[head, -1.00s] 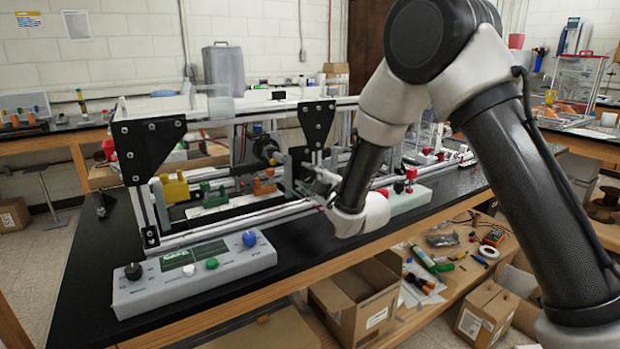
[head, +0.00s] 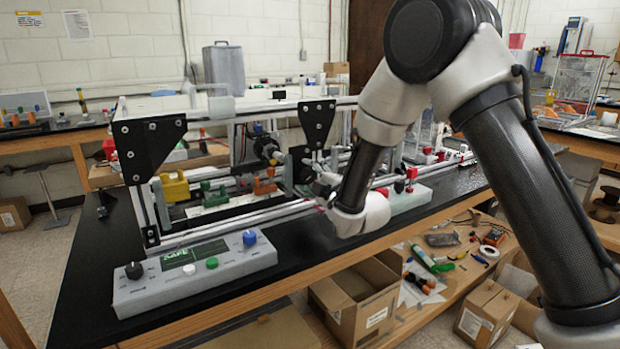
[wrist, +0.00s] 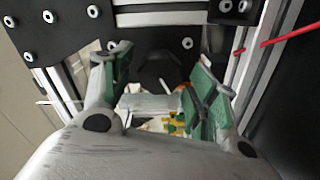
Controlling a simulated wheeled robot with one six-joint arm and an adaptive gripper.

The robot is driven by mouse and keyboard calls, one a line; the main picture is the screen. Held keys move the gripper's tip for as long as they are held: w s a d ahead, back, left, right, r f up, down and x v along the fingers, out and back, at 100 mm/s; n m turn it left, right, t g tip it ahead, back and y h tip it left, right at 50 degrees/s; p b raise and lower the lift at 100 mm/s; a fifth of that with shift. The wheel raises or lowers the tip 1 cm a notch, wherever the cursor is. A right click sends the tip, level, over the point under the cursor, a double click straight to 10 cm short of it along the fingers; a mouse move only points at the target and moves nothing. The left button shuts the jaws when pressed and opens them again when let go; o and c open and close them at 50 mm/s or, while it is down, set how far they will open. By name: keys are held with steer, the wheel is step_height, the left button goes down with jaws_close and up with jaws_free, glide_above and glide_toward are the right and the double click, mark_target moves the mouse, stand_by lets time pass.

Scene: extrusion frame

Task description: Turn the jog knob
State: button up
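A grey control panel (head: 195,277) stands at the front left of the black bench. It carries a black knob (head: 133,271), a blue knob (head: 249,238), a white button (head: 189,269) and a green button (head: 212,262). I cannot tell from the labels which control is the jog knob. My gripper (head: 318,175) is at the extrusion frame, right of and beyond the panel. In the wrist view my gripper (wrist: 160,70) has its green-padded fingers spread. A dark rounded part (wrist: 156,74) shows between and beyond them; contact is not visible.
The extrusion frame's rails (head: 235,222) and black corner plates (head: 150,148) surround the gripper's space. Yellow (head: 175,187), green and orange clamps sit inside the frame. A second panel with red buttons (head: 411,173) lies to the right. A red wire (wrist: 290,35) crosses the wrist view.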

steer(key=v, duration=1.2)
steer(key=s+d+r+m+g+h, duration=0.25)
steer(key=d+m, duration=0.25)
steer(key=d, duration=0.5)
steer(key=s+d+r+m+g+h, duration=0.1)
steer(key=d+r+m+g+h, duration=0.1)
steer(key=d+r+m+h, duration=0.5)
steer(key=s+d+m+g, duration=0.2)
steer(key=s+d, duration=0.3)
steer(key=s, duration=0.3)
steer(key=s+d+m+g, duration=0.2)
steer(key=s+d+m, duration=0.2)
steer(key=s, duration=0.5)
steer(key=s+d+f+m+g, duration=0.1)
steer(key=s+d+m+g, duration=0.1)
steer(key=s+d, duration=0.5)
steer(key=shift+s+m, duration=0.5)
steer(key=shift+s, duration=0.5)
